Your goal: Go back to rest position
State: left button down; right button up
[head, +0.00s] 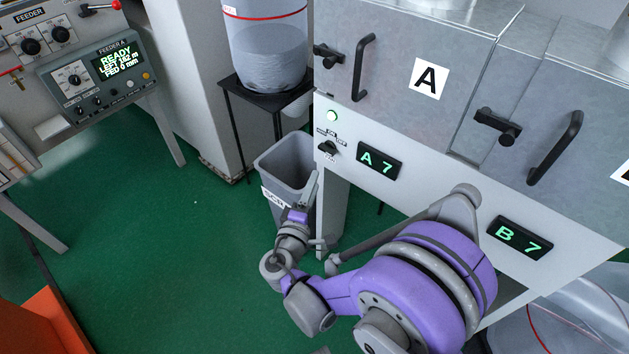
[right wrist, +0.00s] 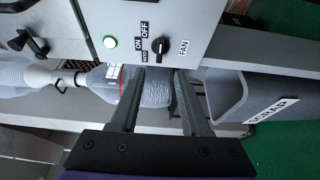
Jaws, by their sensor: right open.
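My right gripper (head: 318,212) is in front of the lower left corner of the grey machine, beside the scrap bin. In the right wrist view its two fingers (right wrist: 160,75) stand apart with nothing held between them. A clear bag-like container with a red line (right wrist: 158,92) shows behind the fingers, with open space in front of it. My purple right arm reaches in from the bottom of the head view and hides part of the machine's front. My left gripper is not in view.
The grey machine (head: 400,190) has handles, A 7 and B 7 displays and a fan switch (right wrist: 160,46). The scrap bin (head: 285,160) also shows in the right wrist view (right wrist: 228,92). A feeder panel (head: 95,72) stands at left. Green floor (head: 160,240) between is clear.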

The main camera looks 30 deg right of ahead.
dwell(0.3)
jog(key=s+f+m+g+y, duration=0.3)
jog(key=s+g+y, duration=0.1)
jog(key=s, duration=0.4)
jog(key=s+f+m+g+y, duration=0.4)
jog(key=s, duration=0.4)
jog(key=s+a+m+y, duration=0.2)
jog(key=s+a+y, duration=0.3)
jog(key=s+a, duration=0.15)
pick_arm(q)
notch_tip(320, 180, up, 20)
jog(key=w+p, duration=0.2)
jog(key=p, duration=1.5)
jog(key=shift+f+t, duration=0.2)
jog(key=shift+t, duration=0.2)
pick_arm(e)
notch_tip(320, 180, up, 20)
jog(key=w, duration=0.2)
jog(key=shift+w+a+t, duration=0.2)
jog(key=shift+a+t, duration=0.1)
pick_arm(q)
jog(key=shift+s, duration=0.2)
pick_arm(e)
jog(key=shift+s+f, duration=0.1)
jog(key=shift+s, duration=0.05)
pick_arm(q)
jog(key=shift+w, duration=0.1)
